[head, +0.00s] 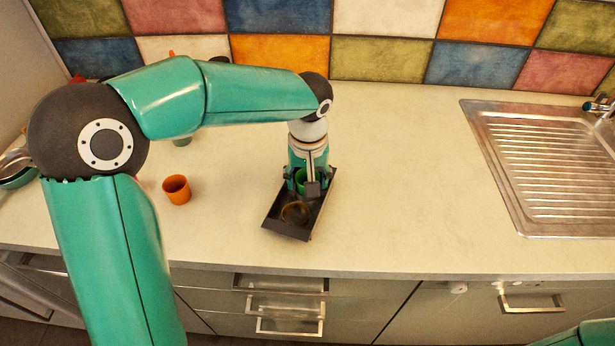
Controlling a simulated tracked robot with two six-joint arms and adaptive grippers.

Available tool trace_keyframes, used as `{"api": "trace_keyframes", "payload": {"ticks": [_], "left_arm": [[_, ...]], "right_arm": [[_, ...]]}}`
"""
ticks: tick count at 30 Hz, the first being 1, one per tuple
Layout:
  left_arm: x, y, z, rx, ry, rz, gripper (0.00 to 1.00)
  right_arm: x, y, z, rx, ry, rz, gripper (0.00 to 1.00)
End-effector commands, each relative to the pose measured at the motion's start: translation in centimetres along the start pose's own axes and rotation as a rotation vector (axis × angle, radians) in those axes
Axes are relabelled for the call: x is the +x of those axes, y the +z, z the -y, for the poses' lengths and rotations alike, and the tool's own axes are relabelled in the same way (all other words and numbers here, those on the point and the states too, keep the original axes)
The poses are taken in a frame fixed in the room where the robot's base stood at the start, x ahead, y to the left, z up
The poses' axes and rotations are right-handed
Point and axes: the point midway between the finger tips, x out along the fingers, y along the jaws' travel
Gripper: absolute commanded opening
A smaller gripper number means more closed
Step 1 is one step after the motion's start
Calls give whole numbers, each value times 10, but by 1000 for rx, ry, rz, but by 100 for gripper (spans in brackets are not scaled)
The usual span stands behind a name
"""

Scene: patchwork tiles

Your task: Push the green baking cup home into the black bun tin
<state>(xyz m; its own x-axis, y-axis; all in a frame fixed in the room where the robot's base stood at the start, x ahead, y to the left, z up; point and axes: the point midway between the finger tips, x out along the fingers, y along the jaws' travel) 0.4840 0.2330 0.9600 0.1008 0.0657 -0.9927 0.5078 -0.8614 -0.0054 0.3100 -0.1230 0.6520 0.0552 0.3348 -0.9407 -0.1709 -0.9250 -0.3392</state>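The black bun tin (283,229) lies at an angle on the counter in the head view. The green baking cup (300,178) shows at the far part of the tin, partly hidden by my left gripper. My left gripper (308,188) points down over the tin, right at the green cup. Whether its fingers hold the cup or only press on it cannot be told, nor how deep the cup sits. My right gripper is out of view; only a bit of that arm shows at the bottom right.
A brown ring-shaped cup (295,213) sits in the near part of the tin. An orange cup (176,189) stands on the counter to the left. A steel sink (545,165) is at the right. The counter between tin and sink is clear.

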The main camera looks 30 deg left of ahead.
Motion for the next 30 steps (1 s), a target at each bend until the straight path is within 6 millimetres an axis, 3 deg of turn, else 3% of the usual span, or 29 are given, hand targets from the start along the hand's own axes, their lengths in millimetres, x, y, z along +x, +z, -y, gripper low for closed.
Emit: {"api": "trace_keyframes", "payload": {"ticks": [8,21,30], "left_arm": [[-24,-1,-1,1,4,-4,60],[-106,-1,-1,1,2,-3,60],[-121,0,-1,1,1,0,60]], "right_arm": [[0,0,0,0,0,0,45],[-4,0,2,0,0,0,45],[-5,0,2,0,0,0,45]]}}
